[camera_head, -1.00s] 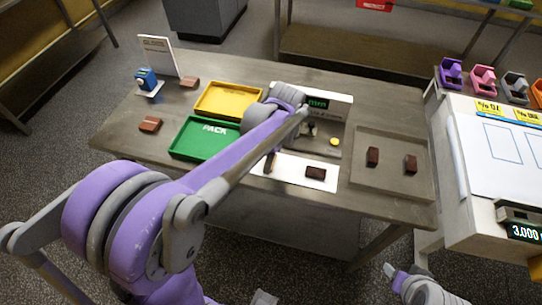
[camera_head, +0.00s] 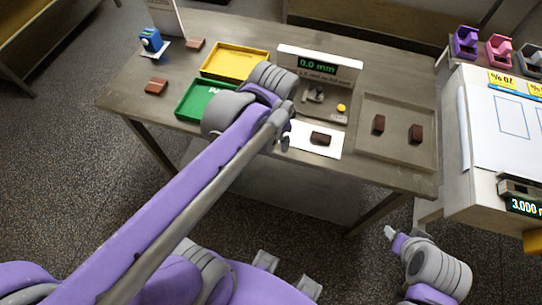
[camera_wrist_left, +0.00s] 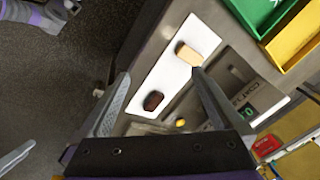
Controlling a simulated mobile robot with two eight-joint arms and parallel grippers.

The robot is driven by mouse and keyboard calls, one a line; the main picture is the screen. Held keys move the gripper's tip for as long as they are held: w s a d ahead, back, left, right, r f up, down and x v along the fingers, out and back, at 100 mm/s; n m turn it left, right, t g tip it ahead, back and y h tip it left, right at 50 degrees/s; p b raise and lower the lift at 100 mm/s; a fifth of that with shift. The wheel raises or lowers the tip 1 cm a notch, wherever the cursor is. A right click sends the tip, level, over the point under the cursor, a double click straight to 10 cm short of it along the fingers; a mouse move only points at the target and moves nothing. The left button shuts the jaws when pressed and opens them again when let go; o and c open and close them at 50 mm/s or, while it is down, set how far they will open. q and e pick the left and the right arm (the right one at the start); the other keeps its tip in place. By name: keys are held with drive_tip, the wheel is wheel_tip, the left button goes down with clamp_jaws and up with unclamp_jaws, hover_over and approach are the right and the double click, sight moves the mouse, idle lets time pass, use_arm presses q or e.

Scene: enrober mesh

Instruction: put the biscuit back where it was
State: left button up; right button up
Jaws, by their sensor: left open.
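A dark brown biscuit (camera_head: 321,138) lies on a white sheet (camera_head: 333,152) at the table's front edge. The left wrist view shows that dark biscuit (camera_wrist_left: 153,101) and a pale tan biscuit (camera_wrist_left: 187,53) on the same white sheet (camera_wrist_left: 165,74). My arm covers the sheet's left end in the head view, and the tan biscuit does not show there. My left gripper (camera_wrist_left: 161,73) is open and empty above the sheet, its fingers spread on either side in the wrist view. My right gripper (camera_head: 391,233) is low in front of the table, its jaws too small to read.
A gauge with a 0.0 mm display (camera_head: 318,66) stands behind the sheet. A grey tray (camera_head: 398,152) with two brown biscuits is right. Green (camera_head: 184,112) and yellow (camera_head: 234,51) trays are left, with brown biscuits (camera_head: 156,87) and a blue device (camera_head: 150,40) beyond.

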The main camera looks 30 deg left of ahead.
use_arm(q)
drive_tip(key=s+d+f+n+t, duration=0.2)
drive_tip(key=s+f+n+t, duration=0.1)
drive_tip(key=s+f+n, duration=0.3)
drive_tip(key=shift+s+n+h, duration=0.4)
drive_tip(key=shift+s+n, duration=0.2)
drive_tip(key=shift+n, duration=0.2)
